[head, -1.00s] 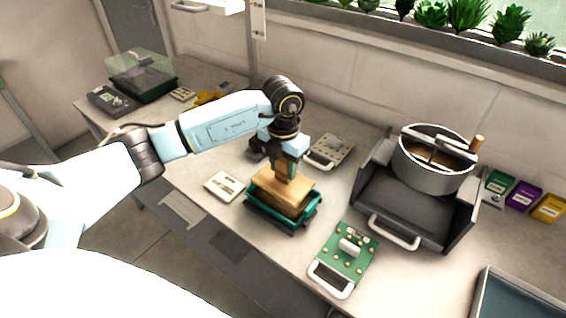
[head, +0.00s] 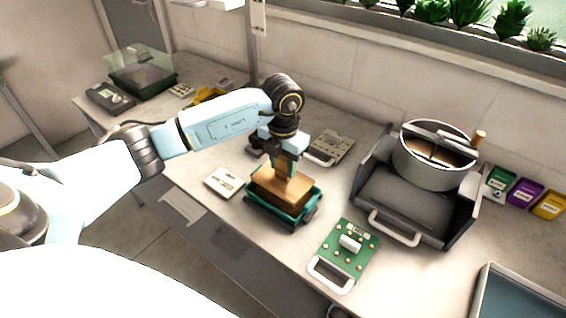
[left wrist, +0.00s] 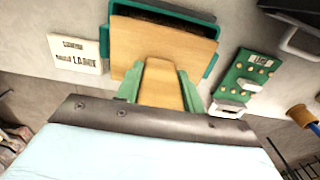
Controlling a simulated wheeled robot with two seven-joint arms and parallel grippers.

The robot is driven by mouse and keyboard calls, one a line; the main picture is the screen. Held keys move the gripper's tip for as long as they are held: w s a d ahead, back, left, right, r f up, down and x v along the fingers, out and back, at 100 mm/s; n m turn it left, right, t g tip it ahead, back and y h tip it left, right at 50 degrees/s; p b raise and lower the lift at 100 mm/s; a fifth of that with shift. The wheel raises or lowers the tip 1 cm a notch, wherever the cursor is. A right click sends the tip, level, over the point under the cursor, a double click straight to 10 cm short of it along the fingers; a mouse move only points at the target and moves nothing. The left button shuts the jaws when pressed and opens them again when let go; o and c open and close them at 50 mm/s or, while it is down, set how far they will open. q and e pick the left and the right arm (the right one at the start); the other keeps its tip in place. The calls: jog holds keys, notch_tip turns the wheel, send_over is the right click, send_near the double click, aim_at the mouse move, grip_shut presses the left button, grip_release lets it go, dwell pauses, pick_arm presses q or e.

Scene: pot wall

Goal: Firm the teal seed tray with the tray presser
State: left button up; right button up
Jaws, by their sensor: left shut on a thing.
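The teal seed tray (head: 262,213) stands on the bench in the head view; it also shows in the left wrist view (left wrist: 213,62). The wooden tray presser (head: 270,185) lies over the tray's opening, and its board covers most of the soil. In the left wrist view the board (left wrist: 190,46) is slightly turned against the tray rim, and a dark strip of soil shows at its far edge. My left gripper (head: 288,168) is shut on the presser's upright handle (left wrist: 160,85), above the tray. My right gripper is not in view.
A green board with pegs and a white handle (head: 344,252) lies right of the tray. A white label card (head: 223,182) lies left. A grey bin (head: 405,200) with a metal pot (head: 432,160) stands right. A beige plate (head: 330,146) lies behind.

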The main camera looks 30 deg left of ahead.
aim_at(283, 178)
pick_arm(q)
jog(key=shift+f+b, duration=1.8)
jog(key=shift+f, duration=0.8)
jog(key=shift+f, duration=0.2)
jog(key=shift+r, duration=0.15)
jog(key=shift+r+p, duration=3.7)
jog(key=shift+r, duration=1.25)
